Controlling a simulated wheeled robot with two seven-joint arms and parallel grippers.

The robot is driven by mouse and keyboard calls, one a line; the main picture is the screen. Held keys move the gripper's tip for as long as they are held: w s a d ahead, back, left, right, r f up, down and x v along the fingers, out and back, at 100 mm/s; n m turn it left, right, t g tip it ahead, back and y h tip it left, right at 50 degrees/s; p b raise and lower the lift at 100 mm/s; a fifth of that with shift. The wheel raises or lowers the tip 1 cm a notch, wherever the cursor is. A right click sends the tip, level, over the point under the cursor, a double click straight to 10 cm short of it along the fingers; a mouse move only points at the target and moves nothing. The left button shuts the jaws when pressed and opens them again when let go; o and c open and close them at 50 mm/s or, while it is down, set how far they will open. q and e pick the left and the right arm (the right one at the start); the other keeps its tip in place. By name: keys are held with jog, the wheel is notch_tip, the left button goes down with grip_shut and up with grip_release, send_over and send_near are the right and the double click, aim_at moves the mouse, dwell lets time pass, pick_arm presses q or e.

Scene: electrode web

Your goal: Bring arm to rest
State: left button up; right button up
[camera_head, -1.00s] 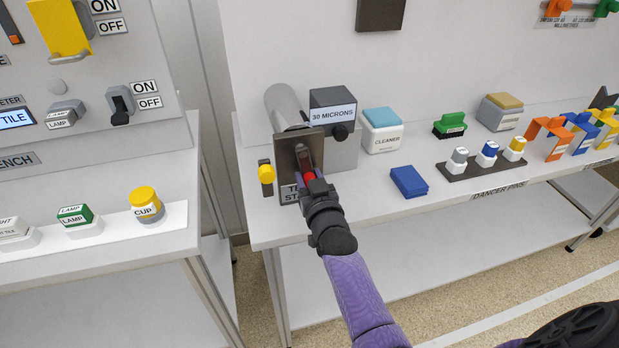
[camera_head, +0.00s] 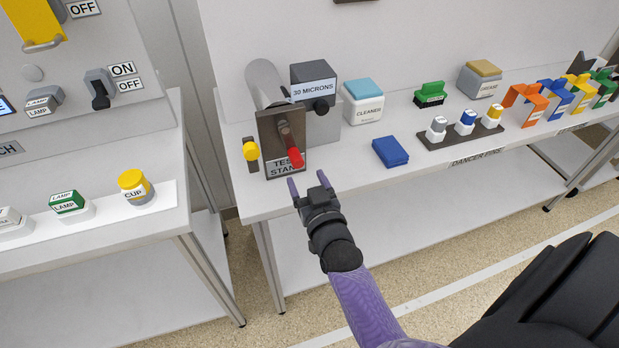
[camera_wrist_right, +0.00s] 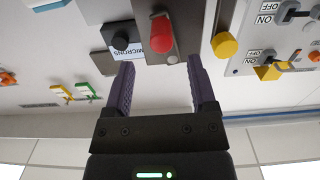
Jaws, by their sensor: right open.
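My right gripper (camera_head: 309,186) is open and empty, just in front of the table's front edge and below the test stand (camera_head: 271,146). The red-tipped lever (camera_head: 295,157) on the stand points down toward the gripper, apart from it. In the right wrist view the two purple fingers (camera_wrist_right: 160,88) are spread, with nothing between them, and the red lever end (camera_wrist_right: 161,34) lies beyond them. My left gripper is in neither view.
A yellow knob (camera_head: 251,150) is left of the stand, and a 30 microns box (camera_head: 314,84) is behind it. A cleaner box (camera_head: 363,102), a blue block (camera_head: 390,152) and the dancer pins (camera_head: 465,125) are to the right. A second bench (camera_head: 110,226) stands at left.

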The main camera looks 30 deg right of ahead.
jog(key=shift+s+a, duration=0.15)
jog(key=shift+s, duration=0.45)
jog(key=s+a+f+n+g+y, duration=0.1)
jog(key=s+a+f+g+y, duration=0.15)
jog(key=s+f, duration=0.4)
jog(key=s+a+f+n+g+y, duration=0.15)
jog(key=s+f+g, duration=0.25)
jog(key=f, duration=0.6)
jog(key=s+a+f+n+g+y, duration=0.1)
jog(key=s+a+f+g, duration=0.2)
jog(key=s+f, duration=0.35)
jog(key=s+d+f+n+g, duration=0.1)
jog(key=s+f+g, duration=0.2)
jog(key=s, duration=0.7)
jog(key=s+d+f+g, duration=0.1)
jog(key=s+f+g, duration=0.3)
jog(key=s, duration=0.7)
notch_tip(320, 180, down, 2)
jog(key=shift+f+n+h, duration=0.15)
jog(key=shift+n+h, duration=0.2)
jog(key=shift+h, duration=0.05)
jog(key=shift+w+g, duration=0.15)
jog(key=shift+g, duration=0.1)
